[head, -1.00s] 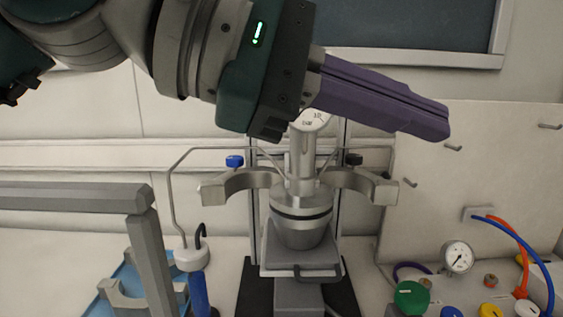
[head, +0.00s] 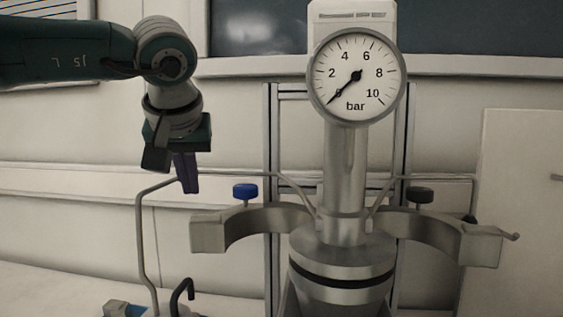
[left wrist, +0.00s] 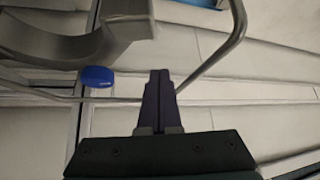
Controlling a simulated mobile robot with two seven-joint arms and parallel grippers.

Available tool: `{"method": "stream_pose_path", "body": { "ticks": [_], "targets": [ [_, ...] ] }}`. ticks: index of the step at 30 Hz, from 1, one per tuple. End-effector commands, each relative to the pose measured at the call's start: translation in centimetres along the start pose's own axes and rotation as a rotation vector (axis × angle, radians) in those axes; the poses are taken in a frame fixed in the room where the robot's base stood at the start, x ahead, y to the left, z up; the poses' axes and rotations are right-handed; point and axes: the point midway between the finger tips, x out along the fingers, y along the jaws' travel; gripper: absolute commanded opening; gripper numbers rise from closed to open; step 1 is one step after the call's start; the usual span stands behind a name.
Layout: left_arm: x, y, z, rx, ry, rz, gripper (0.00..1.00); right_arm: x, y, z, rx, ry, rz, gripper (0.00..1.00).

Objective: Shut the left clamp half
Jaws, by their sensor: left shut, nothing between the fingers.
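The left clamp half (head: 248,225) is a grey metal half ring, swung out to the left of the reactor vessel (head: 342,268). Its blocky end points toward me, and it stands apart from the vessel's rim. It also shows at the upper left of the left wrist view (left wrist: 75,40). The right clamp half (head: 450,232) is swung out to the right in the same way. My left gripper (head: 190,188) has purple fingers that are shut and empty. It points down, above and to the left of the left clamp half, without touching it. My right gripper is not in view.
A pressure gauge (head: 356,77) reading about 0 bar stands above the vessel. A blue knob (head: 245,193) and a black knob (head: 420,196) sit behind the clamp halves. A bent thin pipe (head: 141,230) runs close beneath my left gripper.

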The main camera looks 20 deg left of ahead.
Motion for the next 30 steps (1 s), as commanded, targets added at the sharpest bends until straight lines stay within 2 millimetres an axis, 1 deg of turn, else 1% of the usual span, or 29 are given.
{"method": "stream_pose_path", "body": {
  "ticks": [3,9,10,12,21,30],
  "targets": [
    [2.0,0.0,0.1,0.001,-0.002,-0.002,0.0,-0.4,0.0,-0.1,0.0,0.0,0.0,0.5],
    [4.5,0.0,0.1,0.0,-0.002,-0.001,0.0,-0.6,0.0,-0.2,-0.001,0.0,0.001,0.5],
    [4.0,0.1,0.2,0.003,-0.001,0.003,0.0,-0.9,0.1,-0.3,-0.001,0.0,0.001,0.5],
    [3.5,0.1,0.8,0.005,-0.001,0.003,0.0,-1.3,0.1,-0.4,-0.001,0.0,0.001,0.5],
    [2.0,0.1,2.7,0.002,-0.001,0.004,0.0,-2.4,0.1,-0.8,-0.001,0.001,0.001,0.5],
    [1.8,0.1,3.2,0.0,0.0,0.003,0.0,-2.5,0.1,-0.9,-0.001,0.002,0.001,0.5]
  ]
}}
